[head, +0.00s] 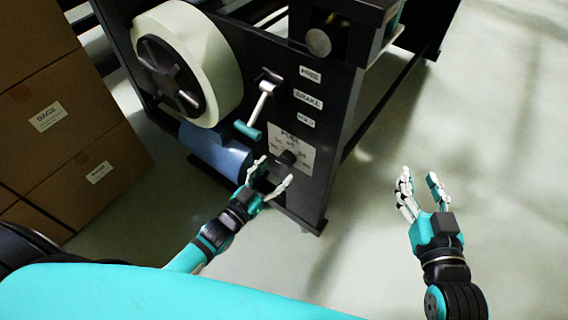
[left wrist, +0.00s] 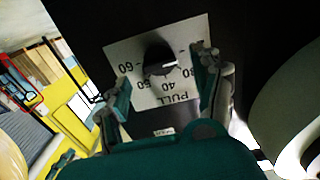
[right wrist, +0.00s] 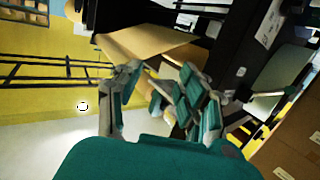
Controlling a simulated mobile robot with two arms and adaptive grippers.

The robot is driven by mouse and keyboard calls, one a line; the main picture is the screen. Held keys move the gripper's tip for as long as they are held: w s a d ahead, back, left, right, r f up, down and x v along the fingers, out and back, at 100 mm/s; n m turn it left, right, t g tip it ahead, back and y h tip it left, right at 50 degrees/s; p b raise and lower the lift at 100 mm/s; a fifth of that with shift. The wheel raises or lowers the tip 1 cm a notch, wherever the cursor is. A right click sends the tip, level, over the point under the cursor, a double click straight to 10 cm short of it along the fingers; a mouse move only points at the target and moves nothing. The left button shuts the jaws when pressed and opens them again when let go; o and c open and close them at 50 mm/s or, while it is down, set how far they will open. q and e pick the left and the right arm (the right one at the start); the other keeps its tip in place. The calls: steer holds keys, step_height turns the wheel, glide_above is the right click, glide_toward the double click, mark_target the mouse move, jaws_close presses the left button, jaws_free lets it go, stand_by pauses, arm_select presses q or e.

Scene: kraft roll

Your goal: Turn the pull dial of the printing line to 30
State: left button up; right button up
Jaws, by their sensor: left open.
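The pull dial is a black knob (head: 287,158) on a pale plate (head: 304,152) marked PULL, low on the dark side panel of the printing line. In the left wrist view the knob (left wrist: 157,54) appears upside down, with numbers such as 60, 50 and 40 around it on the plate (left wrist: 146,95). A white mark on the knob points towards the right of that picture, near a number partly hidden by a finger. My left gripper (head: 271,173) is open, its fingers (left wrist: 163,80) on either side of the knob; contact cannot be told. My right gripper (head: 419,180) is open and empty, away from the machine.
A lever with a teal handle (head: 248,130) sits just above the dial beside FREE and BRAKE labels (head: 308,100). A large pale roll (head: 213,65) and a blue roller (head: 215,152) are to the left. Cardboard boxes (head: 85,130) stand far left. Right floor is clear.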

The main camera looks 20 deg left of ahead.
mark_target(282, 164)
arm_select(q)
steer(key=x, duration=0.4)
steer(key=shift+s+b, duration=0.1)
steer(key=shift+b, duration=0.25)
steer(key=shift+w+d, duration=0.15)
steer(key=shift+w, duration=0.3)
arm_select(e)
steer(key=shift+w+a+r+t+y, duration=0.1)
steer(key=shift+a+r+t+y, duration=0.1)
steer(key=shift+r+t, duration=0.5)
steer(key=shift+a+r+t+y, duration=0.1)
steer(key=shift+r+t+y, duration=0.2)
steer(key=shift+r, duration=0.75)
steer(key=shift+w+a+r+t+y, duration=0.1)
steer(key=shift+r+t, duration=0.5)
steer(key=shift+r, duration=0.25)
